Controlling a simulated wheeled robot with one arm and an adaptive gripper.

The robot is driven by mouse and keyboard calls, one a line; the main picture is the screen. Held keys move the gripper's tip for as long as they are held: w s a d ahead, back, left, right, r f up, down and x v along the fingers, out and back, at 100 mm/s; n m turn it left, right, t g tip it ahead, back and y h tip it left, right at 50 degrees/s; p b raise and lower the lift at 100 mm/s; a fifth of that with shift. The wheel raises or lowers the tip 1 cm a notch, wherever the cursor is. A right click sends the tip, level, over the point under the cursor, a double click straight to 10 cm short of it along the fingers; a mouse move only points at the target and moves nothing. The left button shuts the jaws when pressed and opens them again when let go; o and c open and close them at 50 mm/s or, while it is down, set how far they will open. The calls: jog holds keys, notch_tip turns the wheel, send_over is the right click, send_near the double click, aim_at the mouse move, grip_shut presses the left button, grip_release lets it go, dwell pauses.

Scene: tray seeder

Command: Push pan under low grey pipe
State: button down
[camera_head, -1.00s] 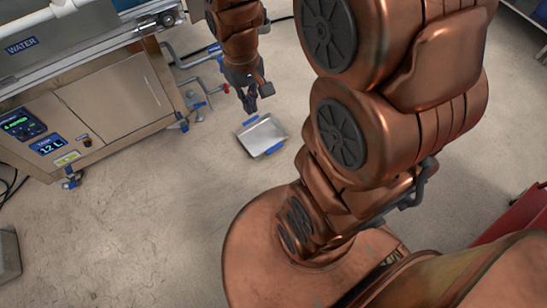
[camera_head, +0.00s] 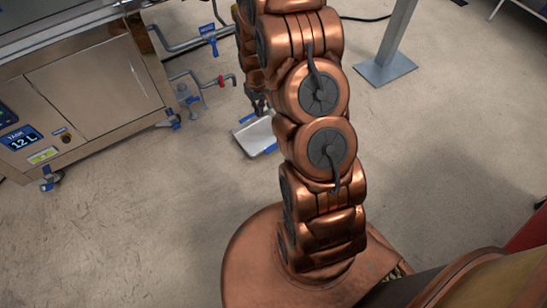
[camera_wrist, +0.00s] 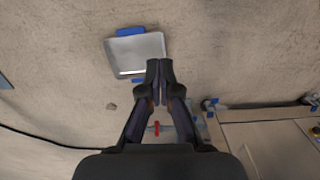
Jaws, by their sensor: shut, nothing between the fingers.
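A shallow silver pan (camera_head: 249,140) with blue grips lies on the floor, its right part hidden behind my arm in the head view. The gripper is shut and empty. Its fingertips overlap the pan's near edge in that picture; I cannot tell whether they touch it. In the head view my gripper (camera_head: 258,106) is partly hidden, just above the pan's far side.
The steel machine (camera_head: 105,85) stands on the left, with a higher pipe (camera_head: 180,46) and a blue valve tag. A grey post (camera_head: 385,68) stands on the floor at the upper right. A dark cable (camera_wrist: 40,136) crosses the floor. The floor left of the pan is clear.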

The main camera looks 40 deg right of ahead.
jog(key=shift+t, duration=0.3)
jog(key=d+f+b, duration=0.3)
jog(key=f+b, duration=0.1)
jog(key=f, duration=1)
jog(key=d+f+b, duration=0.2)
jog(key=f+b, duration=0.3)
jog(key=f, duration=0.9)
jog(key=d+f+b, duration=0.3)
jog(key=f+b, duration=0.1)
jog(key=f, duration=1)
jog(key=shift+d+f, duration=0.15)
jog(key=shift+d, duration=0.15)
jog(key=shift+w+d+b, duration=0.15)
jog(key=shift+w+b, duration=0.6)
jog(key=shift+w, duration=0.45)
jog(key=shift+w+d+b, duration=0.1)
jog(key=shift+w+b, duration=0.2)
jog(key=shift+w, duration=0.5)
